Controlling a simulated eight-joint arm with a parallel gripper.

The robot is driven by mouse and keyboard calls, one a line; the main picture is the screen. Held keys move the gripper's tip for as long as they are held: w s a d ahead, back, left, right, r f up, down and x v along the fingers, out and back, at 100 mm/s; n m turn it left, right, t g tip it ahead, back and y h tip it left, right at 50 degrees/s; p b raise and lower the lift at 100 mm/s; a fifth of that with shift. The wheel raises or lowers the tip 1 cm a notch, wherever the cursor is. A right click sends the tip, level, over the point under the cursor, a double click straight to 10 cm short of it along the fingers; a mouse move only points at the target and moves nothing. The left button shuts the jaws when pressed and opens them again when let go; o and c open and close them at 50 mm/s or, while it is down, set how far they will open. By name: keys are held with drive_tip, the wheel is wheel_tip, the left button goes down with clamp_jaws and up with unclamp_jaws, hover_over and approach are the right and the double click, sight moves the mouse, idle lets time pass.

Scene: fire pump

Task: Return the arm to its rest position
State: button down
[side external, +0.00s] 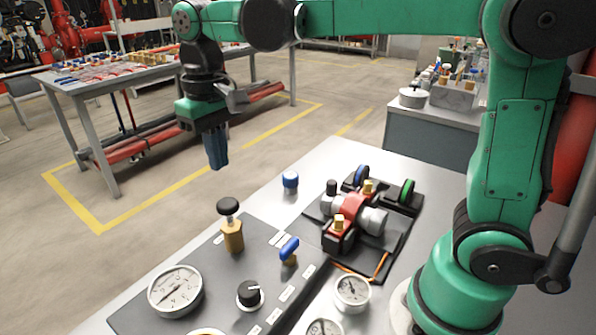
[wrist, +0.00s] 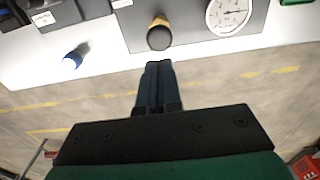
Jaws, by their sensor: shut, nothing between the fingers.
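My gripper (side external: 217,150) hangs from the green arm, fingers pointing down, above and beyond the far-left edge of the grey work table (side external: 334,158). Its blue fingers are together with nothing between them. In the wrist view my gripper (wrist: 158,66) also shows shut and empty. In that view its tips appear close to the black-topped brass knob (wrist: 159,36), but the side view shows them apart from it. My arm is stretched out to the left from its base at the right of the table.
The panel carries a large gauge (side external: 175,291), a brass valve with black knob (side external: 232,228), a blue-handled valve (side external: 289,249) and a black dial (side external: 250,294). A blue cap (side external: 290,181) and a red pump assembly (side external: 352,222) stand nearby. Open floor lies beneath my gripper.

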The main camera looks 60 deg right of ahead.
wheel_tip(320, 180, up, 2)
drive_tip(key=shift+r, duration=0.1)
drive_tip(key=shift+s, duration=0.1)
drive_tip(key=s+d+f+t, duration=0.5)
drive_tip(key=s+f+t, duration=0.2)
drive_tip(key=shift+s+d+f, duration=0.15)
drive_tip(key=shift+d+f, duration=0.1)
drive_tip(key=shift+f, duration=0.05)
idle(3.8)
